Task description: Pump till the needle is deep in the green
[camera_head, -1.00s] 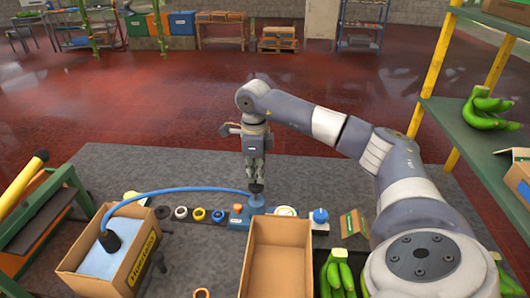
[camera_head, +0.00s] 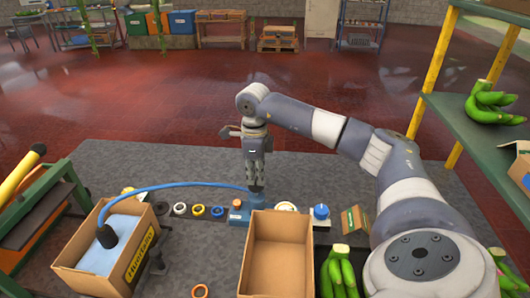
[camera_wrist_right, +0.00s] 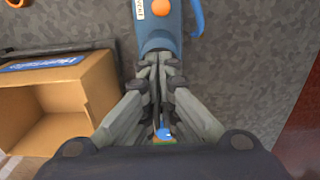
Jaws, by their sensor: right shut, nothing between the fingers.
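The blue pump (camera_head: 238,215) has an orange button and stands on the dark strip at the front of the grey mat; it also shows in the right wrist view (camera_wrist_right: 160,38). A blue hose (camera_head: 170,187) runs from it to the box with the pale blue lining. My right gripper (camera_head: 257,188) points down, shut and empty, with its fingertips at the top of the pump's blue round part (camera_head: 257,201). The fingers hide the part below them. No gauge needle or green zone can be made out. My left gripper is out of view.
An open, empty cardboard box (camera_head: 278,255) stands just in front of the pump. The lined box (camera_head: 140,258) stands to the left. Several rings and a blue knob (camera_head: 321,212) sit along the strip. Green bananas (camera_head: 340,272) lie at the front right.

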